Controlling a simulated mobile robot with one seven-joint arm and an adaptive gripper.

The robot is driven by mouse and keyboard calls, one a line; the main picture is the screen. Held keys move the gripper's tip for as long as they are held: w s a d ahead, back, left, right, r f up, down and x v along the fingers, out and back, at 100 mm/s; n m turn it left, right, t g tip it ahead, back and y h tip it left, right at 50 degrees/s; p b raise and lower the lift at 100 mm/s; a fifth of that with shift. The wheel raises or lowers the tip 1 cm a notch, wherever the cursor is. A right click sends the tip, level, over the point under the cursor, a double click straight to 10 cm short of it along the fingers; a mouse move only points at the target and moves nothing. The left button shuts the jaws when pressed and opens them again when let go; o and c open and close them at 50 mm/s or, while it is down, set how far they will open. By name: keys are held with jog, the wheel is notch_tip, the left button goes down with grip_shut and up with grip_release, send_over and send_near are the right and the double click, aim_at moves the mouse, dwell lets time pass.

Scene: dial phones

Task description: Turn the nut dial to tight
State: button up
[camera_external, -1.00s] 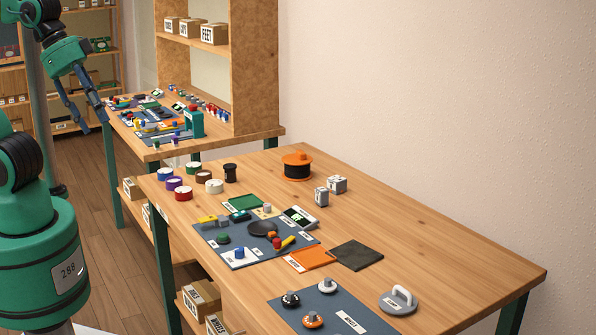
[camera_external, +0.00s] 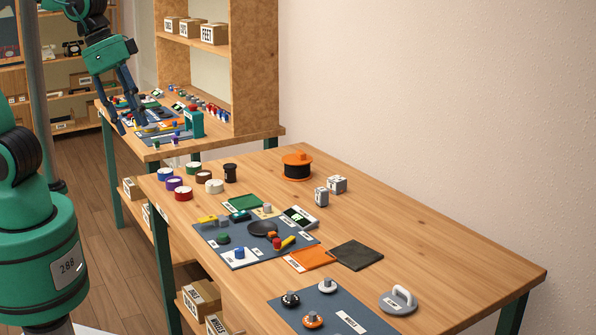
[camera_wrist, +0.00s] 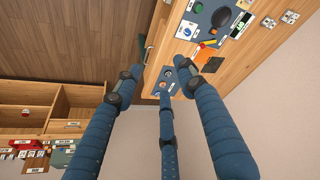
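A blue-grey mat (camera_external: 352,302) at the near end of the front table carries several small round dials: a black-based one (camera_external: 290,299), a white-based one (camera_external: 328,287) and an orange-based one (camera_external: 312,320). Their labels are too small to read, so I cannot tell which is the nut dial or where it points. My gripper (camera_external: 131,123) hangs in the air at upper left, well away from that mat, its fingers spread and empty. In the wrist view my gripper (camera_wrist: 160,75) shows its fingers apart, with nothing between them.
A second mat (camera_external: 215,237) with several colored parts lies farther along the front table. An orange-topped black drum (camera_external: 297,166) stands at the back. A shelf (camera_external: 240,70) rises on the rear table.

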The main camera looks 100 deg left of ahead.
jog(key=w+a+f+n+g+p, duration=0.1)
jog(key=w+a+f+n, duration=0.1)
jog(key=w+f, duration=0.3)
jog(key=w+a+f+n+g+p, duration=0.1)
jog(key=w+a+f+n, duration=0.15)
jog(key=w, duration=0.45)
jog(key=n+g+p, duration=0.2)
jog(key=n, duration=0.2)
send_over(239, 249)
notch_tip(239, 249, down, 15)
jog(key=shift+r, duration=0.2)
jog(key=shift+f, duration=0.15)
notch_tip(239, 249, down, 13)
jog(key=b, duration=0.3)
jog(key=shift+f, duration=0.2)
jog(key=shift+c, duration=0.2)
grip_shut()
